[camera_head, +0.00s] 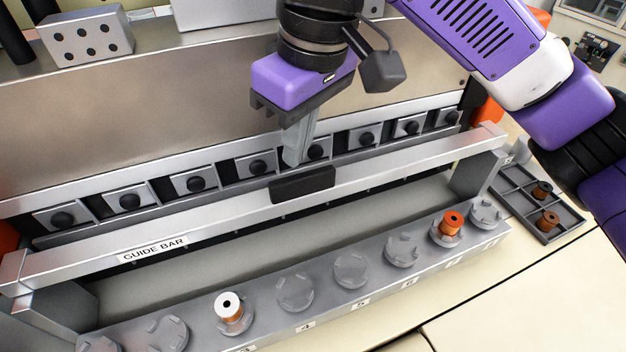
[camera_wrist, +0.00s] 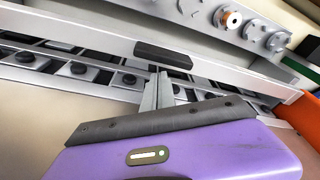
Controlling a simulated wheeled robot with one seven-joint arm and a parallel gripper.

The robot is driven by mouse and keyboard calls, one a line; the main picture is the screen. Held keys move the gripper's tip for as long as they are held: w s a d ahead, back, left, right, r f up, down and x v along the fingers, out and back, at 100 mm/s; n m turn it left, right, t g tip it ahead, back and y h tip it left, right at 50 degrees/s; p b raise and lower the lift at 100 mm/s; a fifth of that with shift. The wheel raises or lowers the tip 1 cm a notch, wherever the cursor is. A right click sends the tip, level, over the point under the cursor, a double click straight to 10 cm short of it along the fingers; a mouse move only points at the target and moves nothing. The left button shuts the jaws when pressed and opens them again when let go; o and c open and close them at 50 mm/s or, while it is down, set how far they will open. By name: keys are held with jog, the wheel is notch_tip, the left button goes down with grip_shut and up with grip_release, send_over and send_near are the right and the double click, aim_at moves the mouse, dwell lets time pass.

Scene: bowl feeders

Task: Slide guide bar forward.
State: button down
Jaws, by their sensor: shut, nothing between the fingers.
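The guide bar (camera_head: 220,222) is a long light-metal bar running across the machine, with a "GUIDE BAR" label near its left end and a black grip block (camera_head: 303,184) at its middle. The bar and its grip block (camera_wrist: 163,54) also show in the wrist view. My gripper (camera_head: 292,160) is shut and empty, pointing down just behind the bar, close to the grip block. In the wrist view its fingertips (camera_wrist: 156,76) end beside the bar's rear side. I cannot tell whether they touch the bar.
A row of black-knobbed plates (camera_head: 257,167) lies behind the bar. In front is a rail of round holders (camera_head: 350,270), with a white-topped spool (camera_head: 228,306) and an orange-topped spool (camera_head: 451,222). A dark tray (camera_head: 545,222) with two copper spools stands at right. An open trough lies between bar and holders.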

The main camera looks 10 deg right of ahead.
jog(key=shift+f+b, duration=0.65)
jog(key=shift+f, duration=1.3)
